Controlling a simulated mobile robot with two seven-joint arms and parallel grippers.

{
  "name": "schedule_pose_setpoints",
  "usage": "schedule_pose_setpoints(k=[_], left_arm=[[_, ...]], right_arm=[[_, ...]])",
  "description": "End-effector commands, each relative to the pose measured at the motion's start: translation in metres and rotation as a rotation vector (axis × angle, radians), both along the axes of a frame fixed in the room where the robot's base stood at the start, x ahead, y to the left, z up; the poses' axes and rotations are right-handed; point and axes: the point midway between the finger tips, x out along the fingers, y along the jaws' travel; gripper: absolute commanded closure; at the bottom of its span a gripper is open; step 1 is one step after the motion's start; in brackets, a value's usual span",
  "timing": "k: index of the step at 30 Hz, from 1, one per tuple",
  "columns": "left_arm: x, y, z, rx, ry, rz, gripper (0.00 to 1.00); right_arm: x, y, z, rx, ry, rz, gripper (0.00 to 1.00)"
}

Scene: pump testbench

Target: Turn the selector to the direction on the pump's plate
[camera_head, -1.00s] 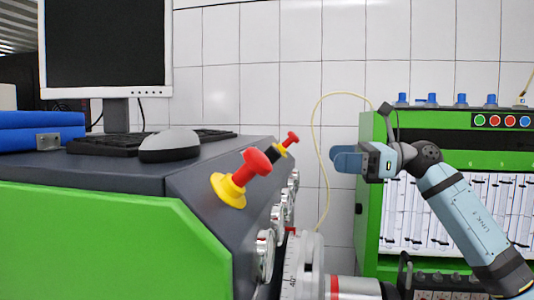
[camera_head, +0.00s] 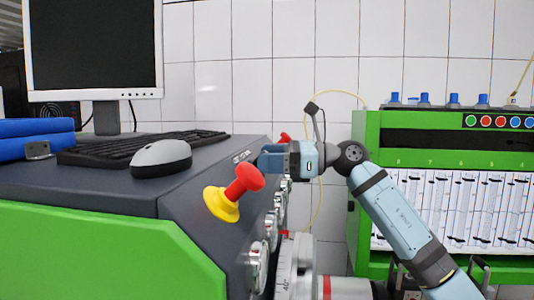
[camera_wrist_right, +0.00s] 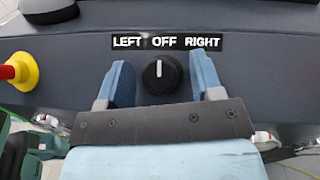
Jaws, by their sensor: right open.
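The selector (camera_wrist_right: 160,76) is a round black knob with a white pointer line in the right wrist view. Its pointer stands upright, toward OFF on the black label (camera_wrist_right: 166,42) that reads LEFT, OFF, RIGHT. My right gripper (camera_wrist_right: 163,78) is open, with one blue finger on each side of the knob and a gap on both sides. In the head view my right gripper (camera_head: 268,157) is over the sloped panel of the bench and hides the knob. The pump's plate cannot be made out. My left gripper is not in view.
A red-and-yellow emergency button (camera_head: 233,192) stands out of the panel nearer to me, and a second red button (camera_head: 285,137) shows partly behind my gripper. A mouse (camera_head: 161,158), keyboard (camera_head: 140,146) and monitor (camera_head: 95,55) are on the bench top. Gauges line its right side.

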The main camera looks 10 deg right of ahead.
Motion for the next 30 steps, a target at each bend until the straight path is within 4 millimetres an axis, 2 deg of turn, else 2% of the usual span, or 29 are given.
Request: schedule_pose_setpoints(k=[11,18,30], left_arm=[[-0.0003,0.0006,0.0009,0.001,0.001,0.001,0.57],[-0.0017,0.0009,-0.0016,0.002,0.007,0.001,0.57],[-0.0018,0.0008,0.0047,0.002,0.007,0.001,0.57]], right_arm=[[0.0019,0.0062,-0.0005,-0.001,0.0,-0.001,0.4],[0.0018,0.006,-0.0004,-0.001,0.0,0.0,0.89],[0.0015,0.0058,0.0008,0.017,0.045,-0.052,0.89]])
